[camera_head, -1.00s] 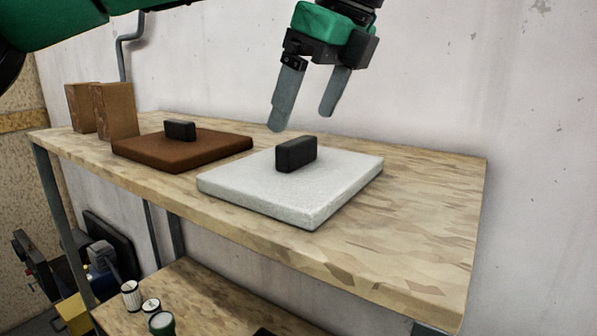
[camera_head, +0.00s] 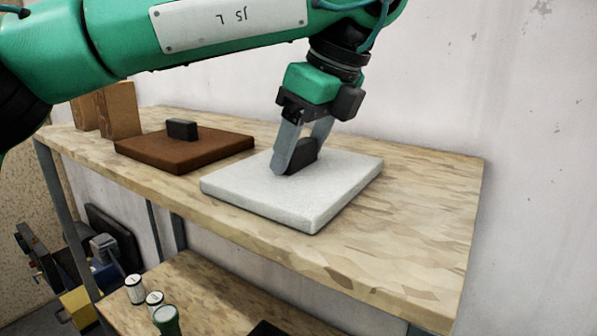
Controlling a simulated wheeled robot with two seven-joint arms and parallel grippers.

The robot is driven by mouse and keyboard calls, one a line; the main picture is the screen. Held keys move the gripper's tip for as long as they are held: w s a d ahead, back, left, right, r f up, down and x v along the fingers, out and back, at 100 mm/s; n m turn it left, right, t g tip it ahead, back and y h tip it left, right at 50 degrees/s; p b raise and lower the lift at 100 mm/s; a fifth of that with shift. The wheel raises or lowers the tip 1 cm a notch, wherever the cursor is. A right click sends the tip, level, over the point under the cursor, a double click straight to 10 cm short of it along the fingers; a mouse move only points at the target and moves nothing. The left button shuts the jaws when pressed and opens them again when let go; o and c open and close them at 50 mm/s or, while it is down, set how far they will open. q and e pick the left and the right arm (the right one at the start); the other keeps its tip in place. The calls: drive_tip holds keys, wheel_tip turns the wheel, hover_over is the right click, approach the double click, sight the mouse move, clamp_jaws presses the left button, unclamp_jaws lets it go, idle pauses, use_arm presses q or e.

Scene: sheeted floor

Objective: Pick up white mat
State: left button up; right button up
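The white mat (camera_head: 330,194) is a thick square slab lying flat on the wooden shelf top, with a black block handle (camera_head: 303,154) standing on its middle. My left gripper (camera_head: 298,168) is lowered over this handle, its two grey fingers pointing down on either side of it. The fingers are apart, and part of the handle is hidden behind the near finger. I cannot tell whether the fingers touch the handle. My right gripper is not in view.
A brown mat (camera_head: 185,150) with a similar black handle (camera_head: 182,129) lies left of the white one. Brown boxes (camera_head: 119,110) stand behind it at the left. The wooden top (camera_head: 420,215) is clear on the right. Small cans (camera_head: 154,299) stand on the lower shelf.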

use_arm(q)
drive_tip(key=c, duration=0.4)
drive_tip(key=shift+c, duration=0.4)
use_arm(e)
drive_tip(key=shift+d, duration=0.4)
use_arm(q)
drive_tip(key=shift+r, duration=0.1)
